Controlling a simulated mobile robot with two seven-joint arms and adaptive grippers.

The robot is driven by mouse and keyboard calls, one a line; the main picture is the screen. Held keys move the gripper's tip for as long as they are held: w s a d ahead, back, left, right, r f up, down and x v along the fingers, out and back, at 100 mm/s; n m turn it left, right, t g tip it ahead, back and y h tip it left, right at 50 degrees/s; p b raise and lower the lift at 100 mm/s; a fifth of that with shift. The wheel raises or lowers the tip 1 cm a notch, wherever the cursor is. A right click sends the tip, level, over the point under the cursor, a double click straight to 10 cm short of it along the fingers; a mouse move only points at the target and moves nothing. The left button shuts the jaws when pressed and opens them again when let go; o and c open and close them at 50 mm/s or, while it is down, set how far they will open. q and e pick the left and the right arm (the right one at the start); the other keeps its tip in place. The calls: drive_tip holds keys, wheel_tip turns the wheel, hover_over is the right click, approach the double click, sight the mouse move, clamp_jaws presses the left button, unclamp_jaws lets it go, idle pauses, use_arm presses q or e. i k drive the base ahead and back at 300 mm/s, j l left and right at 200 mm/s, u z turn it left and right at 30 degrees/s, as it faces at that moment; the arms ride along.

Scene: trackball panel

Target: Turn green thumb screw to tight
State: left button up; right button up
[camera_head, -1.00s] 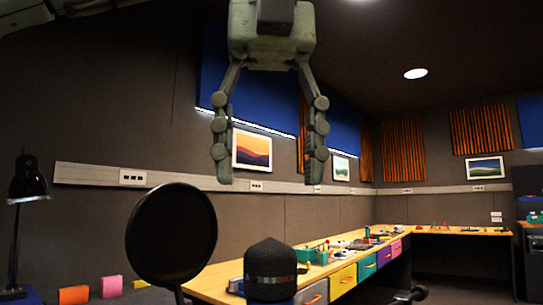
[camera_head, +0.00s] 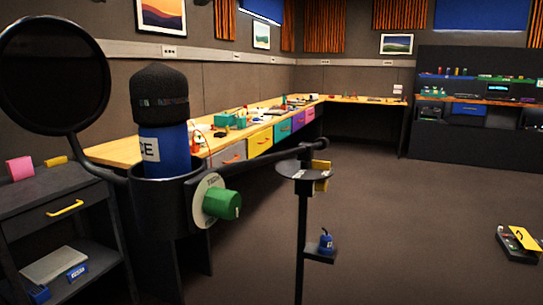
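The green thumb screw (camera_head: 222,204) sticks out from a round pale dial plate (camera_head: 207,199) with small markings. The plate sits on the side of a black holder (camera_head: 168,200) around a blue microphone (camera_head: 165,150) with a dark domed top. The markings are too small to read, so I cannot tell how tight the screw is. Neither of my grippers shows in the current view.
A round black pop filter (camera_head: 52,80) stands at the left on a bent arm. A black boom arm (camera_head: 275,157) runs right from the holder to a stand (camera_head: 302,235) with a small round tray. A dark cabinet (camera_head: 60,215) is at lower left. Floor at right is mostly clear.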

sight(218, 202)
drive_tip(key=k, duration=1)
